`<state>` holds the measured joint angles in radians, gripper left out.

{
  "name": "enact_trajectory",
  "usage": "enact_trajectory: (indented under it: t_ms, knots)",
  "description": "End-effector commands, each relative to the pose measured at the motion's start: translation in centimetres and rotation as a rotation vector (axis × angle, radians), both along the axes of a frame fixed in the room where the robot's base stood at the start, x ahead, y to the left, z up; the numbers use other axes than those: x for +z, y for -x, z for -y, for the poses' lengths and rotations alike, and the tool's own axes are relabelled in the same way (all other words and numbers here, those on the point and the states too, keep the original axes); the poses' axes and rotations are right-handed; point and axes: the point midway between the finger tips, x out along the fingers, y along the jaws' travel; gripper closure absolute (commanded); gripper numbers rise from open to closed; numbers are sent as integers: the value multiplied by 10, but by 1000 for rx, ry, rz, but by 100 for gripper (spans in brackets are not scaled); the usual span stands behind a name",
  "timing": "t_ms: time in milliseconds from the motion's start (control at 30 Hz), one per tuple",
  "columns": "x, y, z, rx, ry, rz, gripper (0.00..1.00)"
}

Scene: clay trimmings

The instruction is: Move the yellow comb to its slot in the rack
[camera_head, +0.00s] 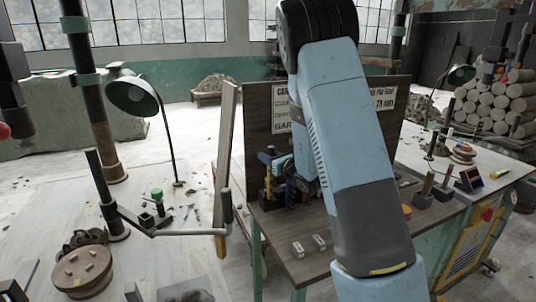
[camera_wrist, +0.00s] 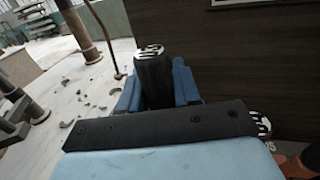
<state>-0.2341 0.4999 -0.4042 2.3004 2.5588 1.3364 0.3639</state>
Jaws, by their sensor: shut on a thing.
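My gripper (camera_head: 270,158) is low in front of the dark upright board, left of my big arm link. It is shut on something. A thin yellow upright piece (camera_head: 268,186), which looks like the yellow comb, shows just below it, too small to make out its teeth. The rack seems to be the dark cluster (camera_head: 286,198) at the board's foot, with a blue upright piece beside the yellow one. Its slots cannot be made out.
The dark board (camera_head: 256,130) with paper signs rises close behind my gripper. Two small light blocks (camera_head: 309,246) lie on the bench in front. Stubby tools (camera_head: 424,190) and a small display box (camera_head: 469,179) stand to the right. A thin swing arm (camera_head: 185,231) extends from the left.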

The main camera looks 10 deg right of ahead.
Motion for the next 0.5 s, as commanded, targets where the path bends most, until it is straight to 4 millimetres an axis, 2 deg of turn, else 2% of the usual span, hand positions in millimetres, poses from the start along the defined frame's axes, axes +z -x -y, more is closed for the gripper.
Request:
enact_trajectory:
  t_ms: [500]
  knots:
    - [-25, 0, 0, 0, 0, 0, 100]
